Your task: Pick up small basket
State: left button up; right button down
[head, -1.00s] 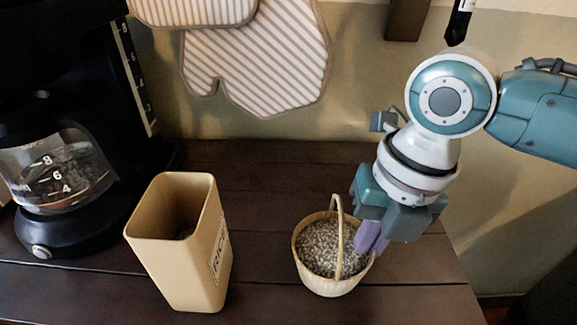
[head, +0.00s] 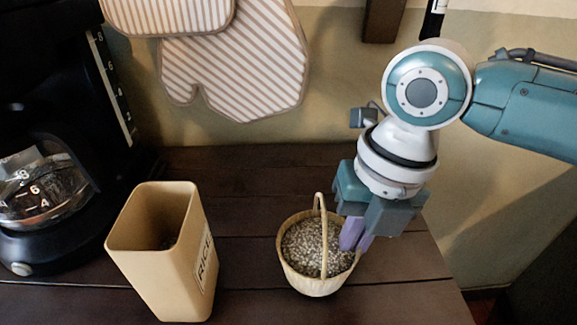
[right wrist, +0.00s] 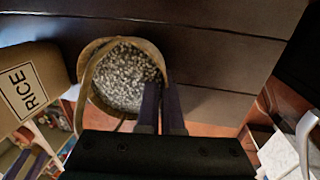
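The small basket (head: 306,284) is pale and woven, with a tall arched handle, and is filled with speckled grains. It looks upright on the dark wooden surface; I cannot tell whether it is slightly raised. My right gripper (head: 355,236) is at the basket's right rim, pointing down. Its purple fingers are close together, one inside the rim and one outside, pinching the basket wall. In the right wrist view the fingers (right wrist: 161,105) meet the rim of the basket (right wrist: 92,52), and the handle lies to their left. My left gripper does not show in the head view.
A tan open rice box (head: 155,265) stands left of the basket, with a gap between. A black coffee maker (head: 45,205) with a glass pot is at far left. Striped mitts (head: 235,65) hang on the wall behind. The surface (head: 235,170) behind the basket is clear.

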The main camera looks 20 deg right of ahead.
notch_tip(320, 180, up, 19)
jog(key=p, duration=0.2)
jog(key=shift+r+p, duration=0.15)
jog(key=shift+p, duration=0.15)
